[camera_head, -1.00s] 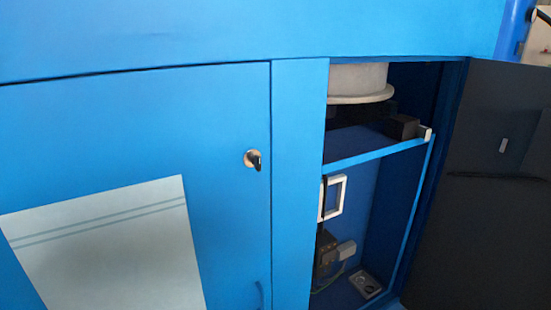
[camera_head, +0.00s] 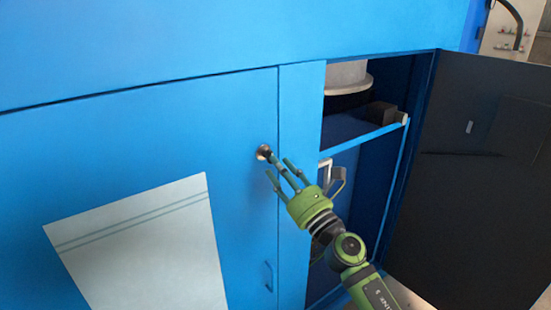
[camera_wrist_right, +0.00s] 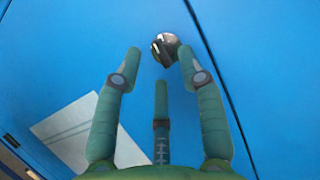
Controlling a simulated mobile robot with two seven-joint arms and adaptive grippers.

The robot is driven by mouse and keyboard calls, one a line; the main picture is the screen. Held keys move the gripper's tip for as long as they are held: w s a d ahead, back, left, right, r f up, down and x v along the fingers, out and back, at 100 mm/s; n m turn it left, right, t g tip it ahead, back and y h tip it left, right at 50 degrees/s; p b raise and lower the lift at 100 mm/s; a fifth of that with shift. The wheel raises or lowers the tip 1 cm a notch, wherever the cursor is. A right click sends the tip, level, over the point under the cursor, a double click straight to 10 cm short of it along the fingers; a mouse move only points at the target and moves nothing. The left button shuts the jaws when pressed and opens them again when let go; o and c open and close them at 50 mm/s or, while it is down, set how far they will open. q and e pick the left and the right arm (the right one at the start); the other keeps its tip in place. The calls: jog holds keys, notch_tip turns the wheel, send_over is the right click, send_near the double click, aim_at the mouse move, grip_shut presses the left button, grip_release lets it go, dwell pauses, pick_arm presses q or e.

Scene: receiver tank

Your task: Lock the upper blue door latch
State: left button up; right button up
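The upper latch (camera_head: 263,152) is a small round metal disc with a black knob, near the right edge of the closed blue door (camera_head: 130,150). In the right wrist view the latch (camera_wrist_right: 165,47) lies just beyond the fingertips, nearest the right-hand finger. My right gripper (camera_head: 277,165) has three green fingers, spread open and empty, pointing at the latch. Its fingers (camera_wrist_right: 160,62) flank the knob's position without closing on it. I cannot tell whether a fingertip touches it. My left gripper is not in view.
An open cabinet bay (camera_head: 365,125) with a blue shelf lies right of the door, its dark door (camera_head: 475,170) swung open. A pale panel (camera_head: 140,245) is on the blue door. A lower handle (camera_head: 268,277) sits near the door's edge.

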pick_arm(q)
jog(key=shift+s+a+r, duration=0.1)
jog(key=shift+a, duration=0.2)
pick_arm(e)
jog(key=x, duration=0.3)
jog(key=shift+w+a+r, duration=0.1)
jog(key=shift+w+a, duration=0.05)
jog(key=shift+a, duration=0.1)
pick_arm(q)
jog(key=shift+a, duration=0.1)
pick_arm(e)
grip_shut()
